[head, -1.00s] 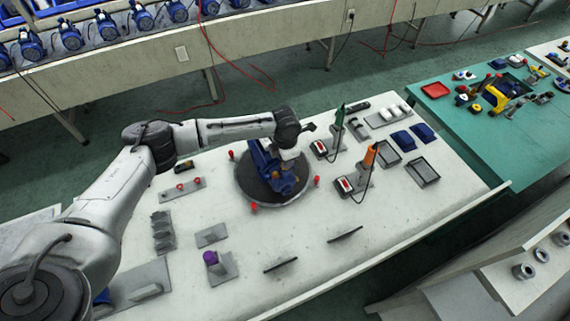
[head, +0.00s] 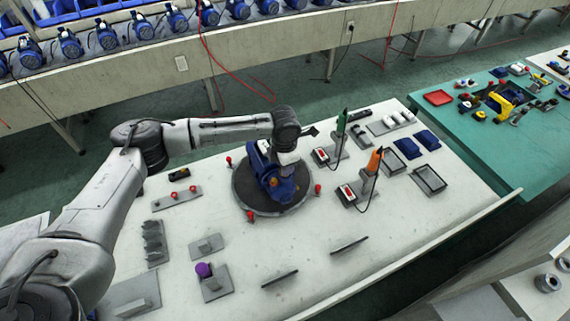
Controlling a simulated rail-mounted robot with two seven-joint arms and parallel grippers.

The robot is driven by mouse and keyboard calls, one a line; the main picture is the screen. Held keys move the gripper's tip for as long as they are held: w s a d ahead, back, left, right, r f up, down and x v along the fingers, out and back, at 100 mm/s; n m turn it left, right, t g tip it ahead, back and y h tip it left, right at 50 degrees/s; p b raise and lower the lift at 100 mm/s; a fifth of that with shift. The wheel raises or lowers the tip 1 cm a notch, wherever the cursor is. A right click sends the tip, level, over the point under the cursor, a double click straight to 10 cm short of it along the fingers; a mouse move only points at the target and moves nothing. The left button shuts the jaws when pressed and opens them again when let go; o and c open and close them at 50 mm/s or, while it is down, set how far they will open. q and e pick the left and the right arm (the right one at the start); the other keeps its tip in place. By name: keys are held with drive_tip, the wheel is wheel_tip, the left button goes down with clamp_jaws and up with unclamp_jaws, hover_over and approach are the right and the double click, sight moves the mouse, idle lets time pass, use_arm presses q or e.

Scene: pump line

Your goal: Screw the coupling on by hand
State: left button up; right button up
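A blue pump (head: 280,188) stands on a dark round turntable (head: 245,200) near the middle of the white bench. My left arm reaches in from the left, and its wrist is over the pump. My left gripper (head: 286,158) is at the top of the pump. Its fingers are too small and too covered to show whether they are open or shut. A small brownish part shows on the pump's front. I cannot make out the coupling for certain. My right gripper is not in view.
Red knobs (head: 318,189) stand around the turntable. Green (head: 341,123) and orange (head: 375,160) tools stand upright to its right, with cords. A purple part (head: 204,270) sits on a grey stand at the front. Dark trays (head: 429,180) lie at the right.

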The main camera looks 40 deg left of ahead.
use_arm(q)
drive_tip(key=shift+o, duration=1.1)
drive_tip(key=p, duration=0.1)
drive_tip(key=n+p, duration=0.1)
drive_tip(key=shift+r+p, duration=0.25)
drive_tip(key=shift+p, duration=0.05)
drive_tip(key=shift+f+n+p, duration=0.1)
drive_tip(key=shift+n+p, duration=0.6)
drive_tip(key=shift+n, duration=0.1)
drive_tip(key=shift+f+n, duration=0.1)
drive_tip(key=shift+n, duration=0.3)
drive_tip(key=shift+f, duration=0.1)
